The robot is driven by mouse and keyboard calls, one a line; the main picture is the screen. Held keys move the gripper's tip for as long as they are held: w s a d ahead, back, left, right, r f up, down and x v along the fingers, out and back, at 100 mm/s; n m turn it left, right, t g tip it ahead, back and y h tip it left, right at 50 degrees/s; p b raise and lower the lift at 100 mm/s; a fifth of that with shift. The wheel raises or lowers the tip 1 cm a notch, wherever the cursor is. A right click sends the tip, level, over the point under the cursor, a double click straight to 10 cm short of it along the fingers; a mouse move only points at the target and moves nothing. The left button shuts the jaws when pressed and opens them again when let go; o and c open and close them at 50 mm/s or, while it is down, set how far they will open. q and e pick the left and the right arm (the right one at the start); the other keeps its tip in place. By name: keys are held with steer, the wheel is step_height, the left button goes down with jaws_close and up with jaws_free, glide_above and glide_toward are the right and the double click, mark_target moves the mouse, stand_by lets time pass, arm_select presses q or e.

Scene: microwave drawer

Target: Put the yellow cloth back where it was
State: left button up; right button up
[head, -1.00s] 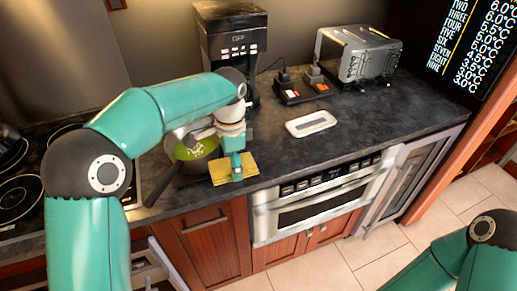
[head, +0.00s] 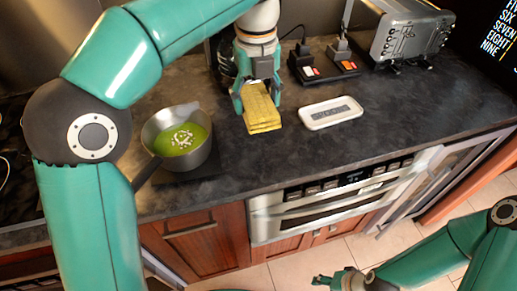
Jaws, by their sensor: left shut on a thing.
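The yellow cloth (head: 262,110) is a folded, layered pad in the fingers of my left gripper (head: 256,98). My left gripper is shut on it, with a finger on its left side. The cloth is over the dark countertop, just left of the white tray; I cannot tell whether it touches the counter. My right gripper (head: 330,281) is low at the bottom edge, in front of the cabinets and away from the cloth. I cannot tell whether its fingers are open.
A pot (head: 178,140) of green soup stands left of the cloth, its handle toward the front. The white tray (head: 331,113) lies to the right. Chargers (head: 325,68) and a toaster (head: 410,38) stand behind. The counter front (head: 290,155) is clear above the microwave drawer (head: 325,197).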

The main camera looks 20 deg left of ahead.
mark_target(258, 112)
arm_select(q)
step_height(258, 112, down, 10)
steer(key=shift+d+f+b, duration=0.1)
steer(key=shift+f+b, duration=0.05)
steer(key=shift+b, duration=0.6)
steer(key=shift+f, duration=2.6)
steer(key=shift+s, duration=0.1)
steer(key=o, duration=1.1)
steer(key=shift+f, duration=0.1)
step_height(258, 112, up, 12)
steer(key=shift+r+p, duration=0.1)
steer(key=shift+p, duration=0.55)
